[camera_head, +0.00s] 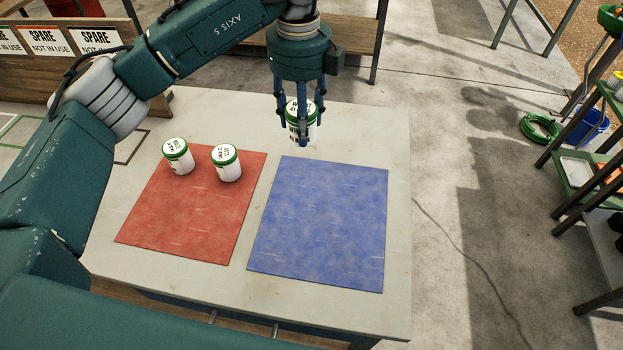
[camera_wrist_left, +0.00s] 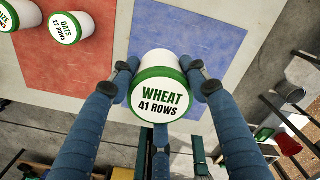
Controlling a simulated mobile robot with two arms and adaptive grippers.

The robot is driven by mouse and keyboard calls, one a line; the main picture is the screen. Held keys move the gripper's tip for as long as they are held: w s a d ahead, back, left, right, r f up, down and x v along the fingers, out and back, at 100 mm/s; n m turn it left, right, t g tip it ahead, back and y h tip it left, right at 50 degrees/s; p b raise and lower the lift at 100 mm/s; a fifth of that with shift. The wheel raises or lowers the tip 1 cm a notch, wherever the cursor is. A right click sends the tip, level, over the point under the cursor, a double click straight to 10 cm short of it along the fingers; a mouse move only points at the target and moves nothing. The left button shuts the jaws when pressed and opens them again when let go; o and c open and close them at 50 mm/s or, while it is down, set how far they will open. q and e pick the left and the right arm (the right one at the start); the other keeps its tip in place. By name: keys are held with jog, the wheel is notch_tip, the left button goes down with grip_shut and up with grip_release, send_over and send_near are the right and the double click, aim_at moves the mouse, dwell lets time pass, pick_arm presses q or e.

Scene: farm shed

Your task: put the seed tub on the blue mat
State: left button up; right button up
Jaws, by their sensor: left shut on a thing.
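My left gripper (camera_head: 299,125) is shut on a white seed tub (camera_head: 301,134) with a green-rimmed lid. In the left wrist view the lid of this tub (camera_wrist_left: 158,97) reads "WHEAT 41 ROWS". The tub looks upright. In the head view it shows just beyond the far edge of the blue mat (camera_head: 318,224); I cannot tell its exact height. The blue mat lies flat and bare on the table, and also shows in the left wrist view (camera_wrist_left: 190,38). My right gripper is out of view.
Two similar tubs stand on the far part of the red mat (camera_head: 184,220): one at left (camera_head: 179,162) and one at right (camera_head: 228,171), the latter labelled oats. The pale table (camera_head: 398,200) is otherwise clear around the mats. A shelf rack (camera_head: 585,160) stands at far right.

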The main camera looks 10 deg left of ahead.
pick_arm(q)
notch_tip(320, 180, down, 5)
jog(key=shift+s+r+p, duration=0.1)
jog(key=shift+r+p, duration=0.05)
jog(key=shift+p, duration=0.35)
notch_tip(320, 180, down, 6)
jog(key=shift+f+p, duration=0.25)
jog(key=shift+p, duration=0.35)
jog(key=shift+f, duration=0.55)
notch_tip(320, 180, down, 3)
jog(key=shift+f+p, duration=0.2)
jog(key=shift+p, duration=0.3)
jog(key=shift+f, duration=0.25)
jog(key=o, duration=1.3)
jog(key=shift+c, duration=0.2)
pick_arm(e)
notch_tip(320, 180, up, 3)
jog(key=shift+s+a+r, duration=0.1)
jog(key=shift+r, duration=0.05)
